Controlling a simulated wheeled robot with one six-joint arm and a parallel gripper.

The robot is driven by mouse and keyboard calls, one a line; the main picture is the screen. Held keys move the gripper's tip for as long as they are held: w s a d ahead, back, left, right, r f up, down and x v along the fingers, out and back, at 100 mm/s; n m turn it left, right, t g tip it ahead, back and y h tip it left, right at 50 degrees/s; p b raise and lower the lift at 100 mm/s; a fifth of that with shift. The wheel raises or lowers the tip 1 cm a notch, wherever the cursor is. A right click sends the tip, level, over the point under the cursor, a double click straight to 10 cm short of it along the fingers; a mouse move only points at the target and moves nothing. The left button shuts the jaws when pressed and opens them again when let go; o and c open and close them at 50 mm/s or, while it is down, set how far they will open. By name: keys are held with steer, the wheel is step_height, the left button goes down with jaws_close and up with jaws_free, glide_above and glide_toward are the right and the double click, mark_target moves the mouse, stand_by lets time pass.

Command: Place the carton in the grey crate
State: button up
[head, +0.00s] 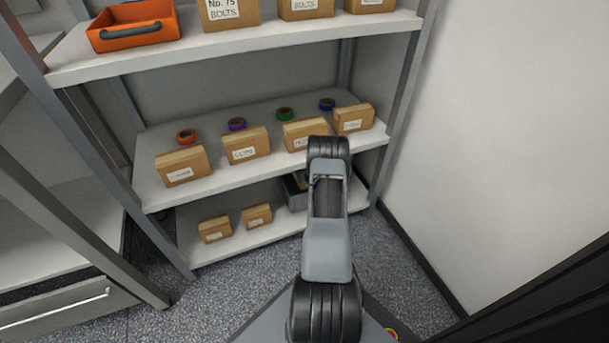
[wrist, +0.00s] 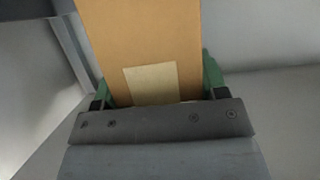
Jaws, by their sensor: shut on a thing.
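A brown carton (wrist: 145,35) with a blank pale label fills the middle of the wrist view. My gripper (wrist: 157,82) is shut on it, with green finger pads against its left and right sides. The grey crate (head: 293,197) sits at the right of the bottom shelf in the head view, and my arm hides much of it. My gripper and the held carton are hidden behind my arm there, so I cannot tell how near they are to the crate.
Two small cartons (head: 257,216) stand on the bottom shelf (head: 240,245) left of the crate. The middle shelf (head: 150,196) above holds several cartons and tape rolls. An orange bin (head: 133,27) is on the top shelf. A white wall (head: 510,120) and a shelf post (head: 405,95) stand right.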

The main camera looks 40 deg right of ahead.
steer(key=shift+f+b, duration=0.4)
steer(key=shift+f, duration=0.75)
steer(key=shift+f, duration=0.1)
steer(key=shift+f+b, duration=0.4)
steer(key=shift+b, duration=0.1)
steer(key=shift+f, duration=0.15)
steer(key=o, duration=1.2)
